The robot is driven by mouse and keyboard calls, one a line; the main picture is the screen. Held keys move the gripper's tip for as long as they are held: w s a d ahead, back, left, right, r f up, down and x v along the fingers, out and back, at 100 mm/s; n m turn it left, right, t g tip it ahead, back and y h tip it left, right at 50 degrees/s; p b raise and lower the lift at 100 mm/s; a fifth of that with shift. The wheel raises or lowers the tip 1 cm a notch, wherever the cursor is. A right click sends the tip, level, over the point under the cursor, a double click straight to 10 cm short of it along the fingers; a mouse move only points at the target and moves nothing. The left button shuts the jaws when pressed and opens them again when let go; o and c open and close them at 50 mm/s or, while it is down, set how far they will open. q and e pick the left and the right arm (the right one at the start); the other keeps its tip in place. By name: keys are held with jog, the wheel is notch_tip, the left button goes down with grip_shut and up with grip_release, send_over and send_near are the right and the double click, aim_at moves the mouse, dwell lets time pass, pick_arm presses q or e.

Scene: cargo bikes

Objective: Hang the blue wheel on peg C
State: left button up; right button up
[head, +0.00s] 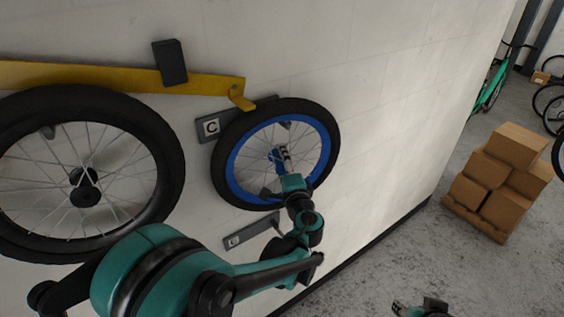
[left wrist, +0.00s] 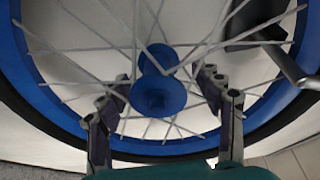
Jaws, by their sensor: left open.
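The blue wheel (head: 233,170), with a black tyre and blue rim, is upright close against the wall in front of the plate marked C (head: 211,127). A dark peg part (head: 285,124) shows inside its upper rim; I cannot tell whether the rim rests on it. My left gripper (head: 283,155) is at the wheel's hub. In the left wrist view, the open fingers (left wrist: 166,95) stand on either side of the blue hub (left wrist: 159,92), with gaps beside it. A grey rod (left wrist: 285,65) crosses near the rim there. My right gripper (head: 420,307) shows only partly at the bottom edge.
A black wheel (head: 168,195) hangs on the left, under a yellow bar (head: 110,76). Another labelled plate (head: 250,232) is below the blue wheel. Stacked cardboard boxes (head: 513,147) stand on the floor at right, with bikes behind. Floor between wall and boxes is clear.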

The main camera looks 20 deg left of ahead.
pick_arm(q)
jog(key=v, duration=1.2)
jog(key=s+a+f+n+g+h+b, duration=0.1)
jog(key=s+a+f+n+g+b, duration=0.3)
jog(key=f, duration=0.5)
jog(key=s+a+f+n+g+h+b, duration=0.1)
jog(key=s+a+f+g+h+b, duration=0.2)
jog(key=f+b, duration=0.5)
jog(key=s+d+f+n+h+b, duration=0.1)
jog(key=s+f+n+h+b, duration=0.1)
jog(key=f, duration=0.5)
jog(key=s+d+f+n+g+h+b, duration=0.1)
jog(key=s+d+f+n+h+b, duration=0.1)
jog(key=s+f+b, duration=0.5)
jog(key=s+f+n+h, duration=0.1)
jog(key=n, duration=0.1)
jog(key=shift+s+d+n, duration=0.25)
jog(key=shift+s+n, duration=0.1)
jog(key=shift+n, duration=0.05)
jog(key=shift+f, duration=0.1)
